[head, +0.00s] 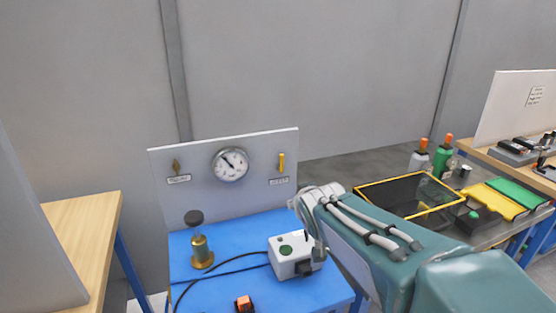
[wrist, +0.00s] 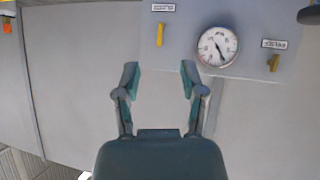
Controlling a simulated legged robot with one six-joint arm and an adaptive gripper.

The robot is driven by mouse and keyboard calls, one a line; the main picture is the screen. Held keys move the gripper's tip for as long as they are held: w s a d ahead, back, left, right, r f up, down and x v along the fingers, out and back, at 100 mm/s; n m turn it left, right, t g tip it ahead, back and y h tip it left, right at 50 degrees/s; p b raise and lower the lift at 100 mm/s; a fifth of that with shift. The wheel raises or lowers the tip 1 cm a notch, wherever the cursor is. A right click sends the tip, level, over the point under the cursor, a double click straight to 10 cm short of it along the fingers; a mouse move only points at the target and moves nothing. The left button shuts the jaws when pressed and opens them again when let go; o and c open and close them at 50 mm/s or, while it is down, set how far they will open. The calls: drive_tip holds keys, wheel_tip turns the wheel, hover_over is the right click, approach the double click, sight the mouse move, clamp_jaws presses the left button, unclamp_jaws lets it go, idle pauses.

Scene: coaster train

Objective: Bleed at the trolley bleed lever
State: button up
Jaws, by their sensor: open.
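An upright grey panel (head: 225,201) stands at the back of a blue trolley (head: 225,285). It carries a brass lever (head: 176,165) on the left, a round dial gauge (head: 230,164) in the middle and a yellow lever (head: 281,162) on the right. Each lever has a small label too small to read, so I cannot tell which is the bleed lever. The wrist view is turned over: the yellow lever (wrist: 160,35) is left, the gauge (wrist: 217,46) and brass lever (wrist: 272,62) right. My gripper (wrist: 160,75) is open and empty, apart from both levers; my arm hides it in the head view.
A brass fitting with a dark knob (head: 201,248), a white box with a green button (head: 291,255), a black cable and an orange-topped item (head: 244,304) occupy the trolley top. A wooden table (head: 85,230) is left. A yellow-edged bin (head: 405,194) and bottles stand right.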

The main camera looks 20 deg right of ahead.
drive_tip(key=w+d+f+n+t+y, duration=0.1)
drive_tip(key=w+d+t, duration=0.4)
drive_tip(key=w, duration=0.7)
drive_tip(key=n+t+y, duration=0.2)
drive_tip(key=y, duration=0.3)
approach(280, 161)
drive_tip(key=w, duration=0.9)
drive_tip(key=shift+w+a+r, duration=0.25)
drive_tip(key=shift+a+r, duration=0.1)
drive_tip(key=shift+a, duration=0.05)
drive_tip(key=shift+c, duration=0.3)
drive_tip(key=shift+a, duration=0.1)
clamp_jaws()
